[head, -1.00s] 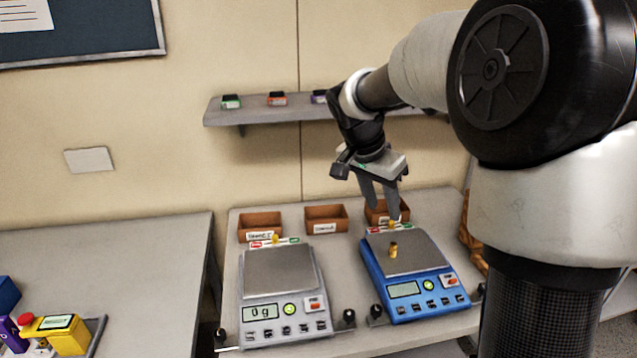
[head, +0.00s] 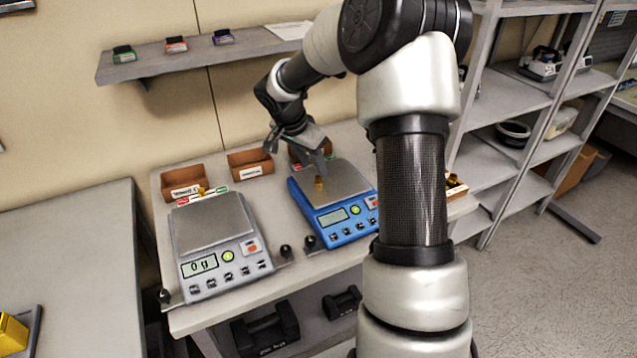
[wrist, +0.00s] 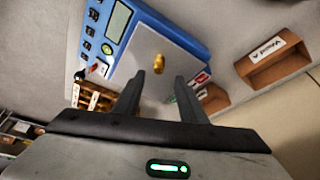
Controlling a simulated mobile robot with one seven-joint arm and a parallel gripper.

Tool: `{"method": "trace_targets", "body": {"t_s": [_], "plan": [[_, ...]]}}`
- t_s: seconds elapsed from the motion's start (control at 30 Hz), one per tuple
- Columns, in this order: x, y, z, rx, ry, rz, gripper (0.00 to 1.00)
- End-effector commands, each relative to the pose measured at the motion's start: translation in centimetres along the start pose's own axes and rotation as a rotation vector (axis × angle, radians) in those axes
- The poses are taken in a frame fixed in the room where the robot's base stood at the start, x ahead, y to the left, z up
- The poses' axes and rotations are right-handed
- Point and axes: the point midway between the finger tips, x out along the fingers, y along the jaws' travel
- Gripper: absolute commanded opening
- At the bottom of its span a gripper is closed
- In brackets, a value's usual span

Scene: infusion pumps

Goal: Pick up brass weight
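A small brass weight (head: 319,183) stands on the metal pan (head: 348,180) of the blue scale (head: 349,228). In the wrist view the brass weight (wrist: 159,64) shows on the pan, ahead of the gap between my fingers. My gripper (head: 316,163) is just above and behind the weight in the head view. In the wrist view my gripper (wrist: 158,82) is open, its two fingers apart with nothing between them. The weight looks clear of both fingers, though the exact height gap is hard to tell.
A grey scale (head: 215,225) reading 0 g stands left of the blue one. Small brown bins (head: 250,163) line the back of the table. A wall shelf (head: 205,52) is above. My arm hides part of the table's right side, where a tray of brass pieces (head: 454,186) shows.

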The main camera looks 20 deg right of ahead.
Motion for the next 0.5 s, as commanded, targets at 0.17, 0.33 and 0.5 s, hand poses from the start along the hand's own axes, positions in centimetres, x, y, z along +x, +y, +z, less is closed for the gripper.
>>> {"method": "trace_targets", "body": {"t_s": [0.17,0.33,0.5], "plan": [[2.3,0.3,0.1,-0.001,-0.004,0.004,0.38],[4.5,0.3,0.1,0.000,-0.002,0.002,0.38],[5.1,0.2,0.1,0.000,0.000,0.000,0.38]]}}
